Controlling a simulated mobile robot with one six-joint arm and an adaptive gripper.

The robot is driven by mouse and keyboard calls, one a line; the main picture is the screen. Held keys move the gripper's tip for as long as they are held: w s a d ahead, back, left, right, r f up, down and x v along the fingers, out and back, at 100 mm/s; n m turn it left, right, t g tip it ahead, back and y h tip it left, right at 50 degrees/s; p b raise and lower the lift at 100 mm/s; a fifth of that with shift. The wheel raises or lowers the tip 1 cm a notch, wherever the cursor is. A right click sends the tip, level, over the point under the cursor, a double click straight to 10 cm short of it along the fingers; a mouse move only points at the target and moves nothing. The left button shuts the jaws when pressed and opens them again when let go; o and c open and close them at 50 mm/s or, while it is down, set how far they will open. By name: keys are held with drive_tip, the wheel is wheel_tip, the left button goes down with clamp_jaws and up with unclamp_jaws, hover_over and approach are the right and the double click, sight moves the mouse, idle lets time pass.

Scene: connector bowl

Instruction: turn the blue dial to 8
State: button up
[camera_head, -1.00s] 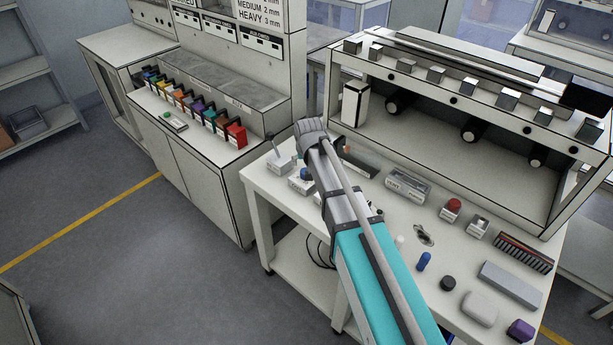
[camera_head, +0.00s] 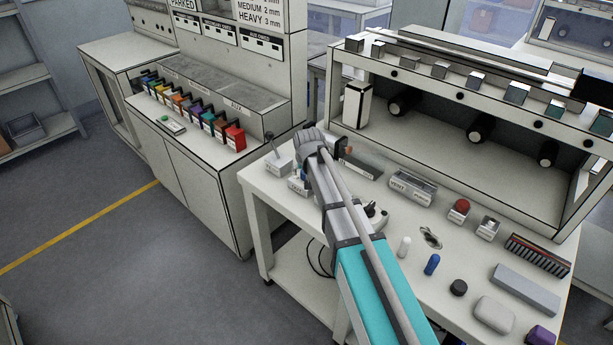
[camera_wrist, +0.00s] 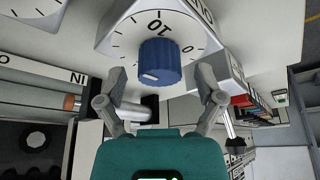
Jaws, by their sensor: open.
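The blue dial (camera_wrist: 160,62) is a ribbed round knob on a white plate (camera_wrist: 110,42) with tick marks and an upside-down "10" beside it. A pale mark shows on the knob's face, at its lower left in the wrist view. My gripper (camera_wrist: 163,84) is open, one finger on each side of the dial. The fingers look apart from the knob; the depth between them is hard to judge. In the head view my arm covers the gripper and most of the dial's box (camera_head: 297,186).
Another marked scale (camera_wrist: 30,8) is at the wrist view's upper left. On the bench (camera_head: 390,290) are a red button (camera_head: 461,206), a blue cylinder (camera_head: 432,264), a black knob (camera_head: 458,287) and grey blocks. A shelf rack (camera_head: 450,150) stands behind. Coloured bins (camera_head: 235,137) are left.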

drive_tip(key=shift+w+f, duration=0.1)
drive_tip(key=shift+f, duration=0.1)
drive_tip(key=c, duration=1.1)
